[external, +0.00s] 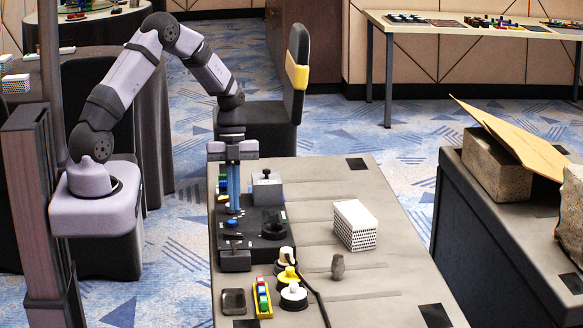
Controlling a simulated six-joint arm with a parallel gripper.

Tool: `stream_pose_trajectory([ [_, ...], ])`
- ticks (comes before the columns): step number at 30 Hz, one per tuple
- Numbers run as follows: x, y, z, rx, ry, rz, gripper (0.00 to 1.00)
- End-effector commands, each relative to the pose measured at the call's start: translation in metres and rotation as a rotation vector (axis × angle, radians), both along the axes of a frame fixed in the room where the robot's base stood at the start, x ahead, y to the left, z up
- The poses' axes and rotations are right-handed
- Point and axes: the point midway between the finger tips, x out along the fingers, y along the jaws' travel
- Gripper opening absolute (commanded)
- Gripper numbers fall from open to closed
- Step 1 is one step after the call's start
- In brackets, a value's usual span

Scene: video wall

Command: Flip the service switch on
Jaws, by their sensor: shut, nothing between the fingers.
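My gripper (233,207) points straight down, its long blue fingers shut and empty. The fingertips are over the left part of a dark control panel (266,216) on the table. A small blue part (232,222) shows just below the tips; I cannot tell if they touch. A grey box with a small dark lever on top (266,175) stands at the panel's back, right of the fingers. No label is readable, so I cannot tell which part is the service switch or how it is set.
A white perforated block (355,225) and a small grey piece (338,267) stand to the right on the table (380,290). Yellow-and-white round parts (293,296), a dark cable (318,300), a tray of coloured blocks (262,297) and a dark dish (233,301) lie in front.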

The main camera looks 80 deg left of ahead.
Motion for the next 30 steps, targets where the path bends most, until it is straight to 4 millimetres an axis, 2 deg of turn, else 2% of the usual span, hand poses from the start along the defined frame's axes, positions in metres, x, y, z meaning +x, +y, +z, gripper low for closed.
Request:
stream_pose_trajectory([
  [9,0.014,0.018,0.051,0.003,-0.002,0.001,0.0],
  [15,0.018,0.024,0.072,0.002,-0.002,0.002,0.0],
  [21,0.019,0.025,0.079,0.001,0.0,0.001,0.0],
  [30,0.019,0.025,0.079,0.001,0.0,0.001,0.0],
])
